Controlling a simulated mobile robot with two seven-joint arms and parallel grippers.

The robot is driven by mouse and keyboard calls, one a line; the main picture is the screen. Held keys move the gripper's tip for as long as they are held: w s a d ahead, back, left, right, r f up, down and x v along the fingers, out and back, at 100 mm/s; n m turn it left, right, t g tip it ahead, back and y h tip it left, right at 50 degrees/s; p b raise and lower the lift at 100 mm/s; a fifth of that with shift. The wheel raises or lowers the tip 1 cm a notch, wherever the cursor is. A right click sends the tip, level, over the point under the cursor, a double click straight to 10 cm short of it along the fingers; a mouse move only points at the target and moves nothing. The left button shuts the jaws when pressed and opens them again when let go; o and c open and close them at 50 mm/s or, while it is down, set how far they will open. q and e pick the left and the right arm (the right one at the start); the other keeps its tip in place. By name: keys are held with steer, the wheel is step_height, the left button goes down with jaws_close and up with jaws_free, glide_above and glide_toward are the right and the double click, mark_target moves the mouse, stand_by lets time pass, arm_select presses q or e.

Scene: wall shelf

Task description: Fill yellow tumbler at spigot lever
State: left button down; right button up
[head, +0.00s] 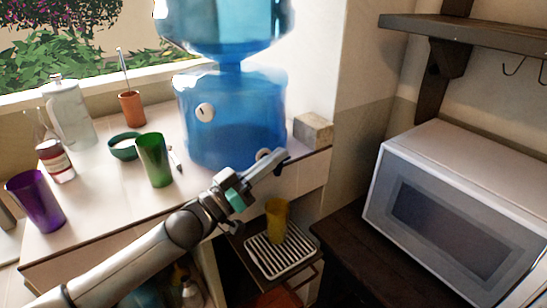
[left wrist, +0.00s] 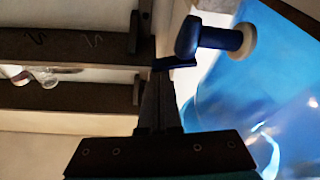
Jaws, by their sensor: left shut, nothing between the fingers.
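The yellow tumbler (head: 277,218) stands upright on a white slotted drip tray (head: 258,264), below the blue water dispenser (head: 235,135). The dark blue spigot lever (head: 282,155) is at the dispenser's lower front; it also shows in the left wrist view (left wrist: 176,63), below the spigot body (left wrist: 190,38). My left gripper (head: 270,163) is shut and empty, its fingertips right at the lever. It shows in the left wrist view (left wrist: 158,85) too; I cannot tell whether it touches. No water stream is visible, and the tumbler's inside is not clear. My right gripper is out of view.
A green cup (head: 153,160), teal bowl (head: 123,147), purple cup (head: 36,202), jar (head: 55,160) and pitcher (head: 69,112) stand on the counter, left of the dispenser. A wooden block (head: 313,129) is right of it. A microwave (head: 455,215) stands at the right.

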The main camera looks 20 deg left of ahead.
arm_select(q)
steer(key=shift+f+m+h, duration=0.2)
steer(key=shift+m+h, duration=0.1)
steer(key=shift+m, duration=0.4)
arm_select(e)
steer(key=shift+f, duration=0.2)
arm_select(q)
steer(key=m+g+h, duration=0.1)
steer(key=m, duration=0.1)
steer(key=f+m+b, duration=0.1)
steer(key=m, duration=0.2)
steer(key=shift+s+d+f+g+h+b, duration=0.2)
steer(key=shift+g+h+b, duration=0.1)
steer(key=shift+g+h, duration=0.1)
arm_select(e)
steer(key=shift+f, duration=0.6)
arm_select(q)
steer(key=shift+r, duration=0.15)
stand_by(2.8)
step_height(320, 180, up, 4)
steer(key=p, duration=0.4)
steer(key=v, duration=1)
steer(key=shift+s+d, duration=0.2)
steer(key=shift+d, duration=0.05)
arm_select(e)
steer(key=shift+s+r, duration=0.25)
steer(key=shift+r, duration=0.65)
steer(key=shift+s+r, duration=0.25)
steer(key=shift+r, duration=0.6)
